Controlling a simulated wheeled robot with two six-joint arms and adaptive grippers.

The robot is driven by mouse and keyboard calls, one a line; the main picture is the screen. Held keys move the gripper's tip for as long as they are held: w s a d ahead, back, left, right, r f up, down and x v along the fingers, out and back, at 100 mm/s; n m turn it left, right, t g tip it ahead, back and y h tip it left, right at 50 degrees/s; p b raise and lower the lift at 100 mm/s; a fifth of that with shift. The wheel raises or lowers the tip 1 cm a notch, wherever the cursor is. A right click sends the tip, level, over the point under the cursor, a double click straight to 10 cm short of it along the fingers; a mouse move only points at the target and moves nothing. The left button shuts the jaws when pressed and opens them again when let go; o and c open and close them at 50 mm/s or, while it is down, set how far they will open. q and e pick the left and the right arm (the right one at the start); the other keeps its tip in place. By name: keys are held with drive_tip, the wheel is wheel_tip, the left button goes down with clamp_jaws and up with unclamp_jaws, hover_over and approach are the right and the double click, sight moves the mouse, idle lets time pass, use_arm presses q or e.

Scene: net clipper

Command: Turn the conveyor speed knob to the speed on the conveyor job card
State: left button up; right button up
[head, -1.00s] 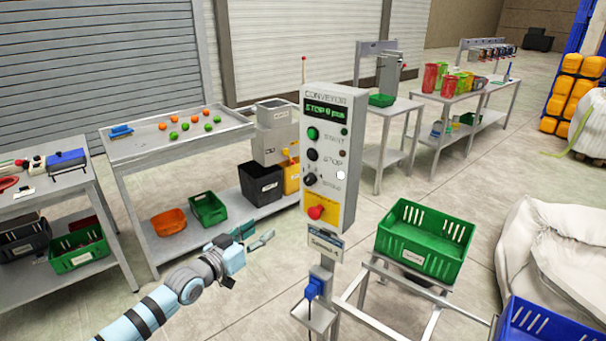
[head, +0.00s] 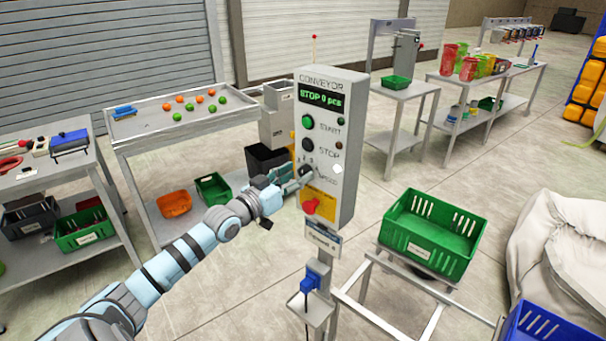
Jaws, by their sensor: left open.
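The grey conveyor control box (head: 333,140) stands on a post in the middle of the head view. Its display (head: 320,97) reads "STOP 0 pcs". Below are a green start button (head: 308,122), a black stop button (head: 308,145) and the black speed knob (head: 306,171). A small card (head: 322,240) hangs under the box; its text is too small to read. My left gripper (head: 296,177) is open with its fingertips at the speed knob; I cannot tell whether they touch it. The knob's setting is unclear. My right gripper is not in view.
A red emergency button (head: 311,206) on a yellow plate sits just below the knob. A green crate (head: 432,234) stands on a frame to the right. A sorting table (head: 150,135) with orange and green balls is behind left.

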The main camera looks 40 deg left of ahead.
use_arm(q)
drive_tip(key=shift+s+d+r, duration=0.1)
drive_tip(key=shift+s+r, duration=0.05)
drive_tip(key=c, duration=0.3)
drive_tip(key=shift+d, duration=0.15)
drive_tip(key=c, duration=0.3)
drive_tip(key=shift+w, duration=0.25)
clamp_jaws()
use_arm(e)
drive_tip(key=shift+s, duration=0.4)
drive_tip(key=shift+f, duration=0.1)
